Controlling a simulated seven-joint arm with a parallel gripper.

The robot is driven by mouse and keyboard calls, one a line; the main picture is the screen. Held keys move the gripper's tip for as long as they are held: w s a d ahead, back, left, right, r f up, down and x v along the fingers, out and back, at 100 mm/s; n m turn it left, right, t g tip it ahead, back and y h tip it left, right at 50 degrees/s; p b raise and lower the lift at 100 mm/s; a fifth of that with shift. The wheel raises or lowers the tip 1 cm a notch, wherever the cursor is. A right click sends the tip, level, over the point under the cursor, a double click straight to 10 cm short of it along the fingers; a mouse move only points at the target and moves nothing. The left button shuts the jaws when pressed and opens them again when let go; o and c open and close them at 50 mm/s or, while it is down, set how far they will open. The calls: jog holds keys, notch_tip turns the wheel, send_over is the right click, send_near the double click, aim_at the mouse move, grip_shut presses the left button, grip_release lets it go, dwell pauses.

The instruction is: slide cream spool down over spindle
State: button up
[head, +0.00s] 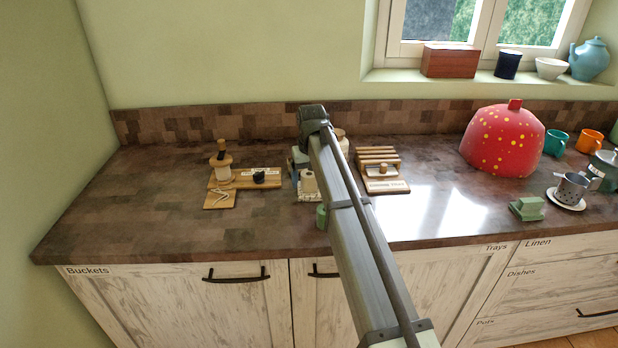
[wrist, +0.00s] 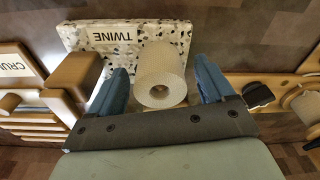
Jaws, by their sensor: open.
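A cream spool (wrist: 160,78) stands between my gripper's fingers in the wrist view, with a dark round opening in its end. It also shows in the head view (head: 309,182), left of my arm. It is at a speckled base (wrist: 85,36) labelled TWINE. No spindle shows clearly; I cannot tell whether one is inside the spool. My gripper (wrist: 160,68) is open, one blue finger on each side of the spool; contact is not clear. In the head view my gripper is mostly hidden by my arm.
A wooden board (head: 243,179) with another pale spool (head: 222,168) on a post stands to the left in the head view. A wooden crumb rack (head: 386,186) is to the right. A red spotted dome (head: 503,140) is farther right.

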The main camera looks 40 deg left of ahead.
aim_at(311, 176)
jog(key=shift+r, duration=0.1)
notch_tip(311, 176, up, 14)
jog(key=d, duration=0.1)
jog(key=shift+s+d+f, duration=0.15)
jog(key=shift+s+f, duration=0.1)
jog(key=shift+s, duration=0.2)
dwell(0.8)
